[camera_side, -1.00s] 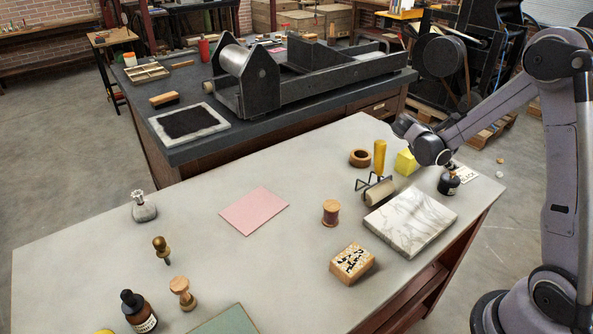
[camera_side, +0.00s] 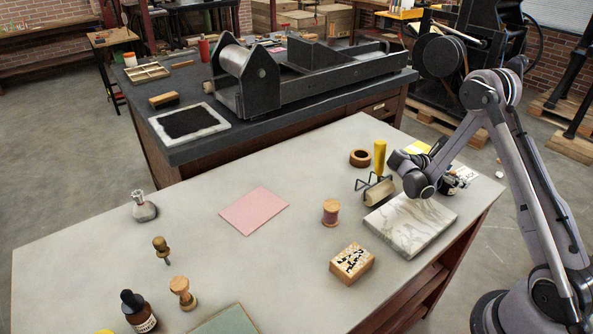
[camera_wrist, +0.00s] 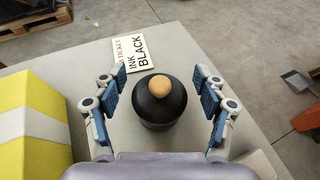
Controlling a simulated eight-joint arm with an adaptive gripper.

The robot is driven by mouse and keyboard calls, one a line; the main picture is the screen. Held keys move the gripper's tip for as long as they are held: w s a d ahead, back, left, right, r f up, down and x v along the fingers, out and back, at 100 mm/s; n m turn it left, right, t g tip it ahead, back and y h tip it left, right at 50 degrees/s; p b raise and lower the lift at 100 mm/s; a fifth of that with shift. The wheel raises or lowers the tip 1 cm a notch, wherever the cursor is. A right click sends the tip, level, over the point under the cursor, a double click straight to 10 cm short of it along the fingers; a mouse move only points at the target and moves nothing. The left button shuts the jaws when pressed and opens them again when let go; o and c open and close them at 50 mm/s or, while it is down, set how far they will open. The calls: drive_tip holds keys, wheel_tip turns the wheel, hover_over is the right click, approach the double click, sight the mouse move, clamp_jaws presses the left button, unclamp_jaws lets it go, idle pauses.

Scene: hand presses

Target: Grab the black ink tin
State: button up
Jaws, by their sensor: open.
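The black ink tin (camera_wrist: 160,112) is a dark round container with a tan knob on top, standing upright in the middle of the wrist view. My gripper (camera_wrist: 156,88) is open, with one blue-padded finger on each side of the tin and visible gaps between pads and tin. In the side view my gripper (camera_side: 456,178) is at the right end of the pale table, and it mostly hides the tin there. A white card (camera_wrist: 133,57) reading "INK BLACK" lies just beyond the tin.
A yellow-and-white block (camera_wrist: 33,118) is close on the left in the wrist view. The table's right edge is close.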

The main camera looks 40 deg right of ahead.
drive_tip(key=f, duration=0.1)
drive_tip(key=d+f, duration=0.1)
drive_tip(key=f, duration=0.1)
drive_tip(key=shift+s+d+f, duration=0.25)
drive_tip(key=shift+s+d, duration=0.05)
drive_tip(key=shift+s, duration=0.05)
drive_tip(key=shift+s+d+f, duration=0.15)
drive_tip(key=shift+d+f, duration=0.05)
drive_tip(key=shift+d, duration=0.3)
drive_tip(key=c, duration=1.5)
clamp_jaws()
